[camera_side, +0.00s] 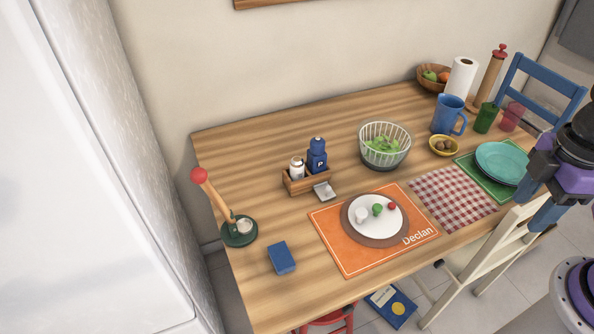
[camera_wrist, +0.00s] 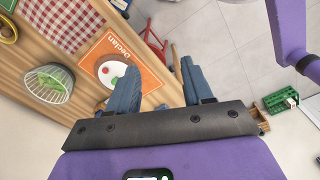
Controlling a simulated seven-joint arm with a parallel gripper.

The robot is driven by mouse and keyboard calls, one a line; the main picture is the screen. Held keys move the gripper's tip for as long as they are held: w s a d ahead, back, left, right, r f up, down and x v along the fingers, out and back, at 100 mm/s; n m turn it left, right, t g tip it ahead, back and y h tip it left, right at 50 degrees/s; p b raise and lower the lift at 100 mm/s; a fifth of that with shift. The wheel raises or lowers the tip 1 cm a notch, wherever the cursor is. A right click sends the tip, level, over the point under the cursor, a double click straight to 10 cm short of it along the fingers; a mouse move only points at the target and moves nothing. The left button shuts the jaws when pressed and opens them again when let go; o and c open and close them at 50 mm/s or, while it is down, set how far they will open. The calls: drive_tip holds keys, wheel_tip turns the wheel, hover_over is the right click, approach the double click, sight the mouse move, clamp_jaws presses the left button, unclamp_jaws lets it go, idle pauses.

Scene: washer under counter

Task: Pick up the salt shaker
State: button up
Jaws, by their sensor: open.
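The salt shaker looks to be the white shaker with a grey top (camera_side: 297,168). It stands upright in a small wooden caddy (camera_side: 294,188) on the table, left of a blue pepper grinder (camera_side: 317,155) marked P. My gripper (camera_wrist: 160,66) is open and empty, with its blue fingers apart. In the side view my arm is at the far right edge, well away from the caddy. I cannot make out the salt shaker in the wrist view.
A cream chair (camera_side: 485,250) stands in front.

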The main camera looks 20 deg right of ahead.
drive_tip(key=w+a+f+n+t+h, duration=0.3)
drive_tip(key=w+a+n, duration=0.3)
drive_tip(key=w, duration=0.4)
drive_tip(key=w+a+f+n+t+h, duration=0.35)
drive_tip(key=w+a, duration=0.35)
drive_tip(key=w, duration=0.3)
drive_tip(key=n+t, duration=0.6)
drive_tip(key=n, duration=0.3)
approach(297, 171)
drive_tip(key=shift+n+y, duration=0.25)
drive_tip(key=shift+y, duration=0.2)
drive_tip(key=x, duration=1)
drive_tip(key=shift+s+d+r, duration=0.1)
drive_tip(key=shift+d, duration=0.2)
drive_tip(key=c, duration=0.8)
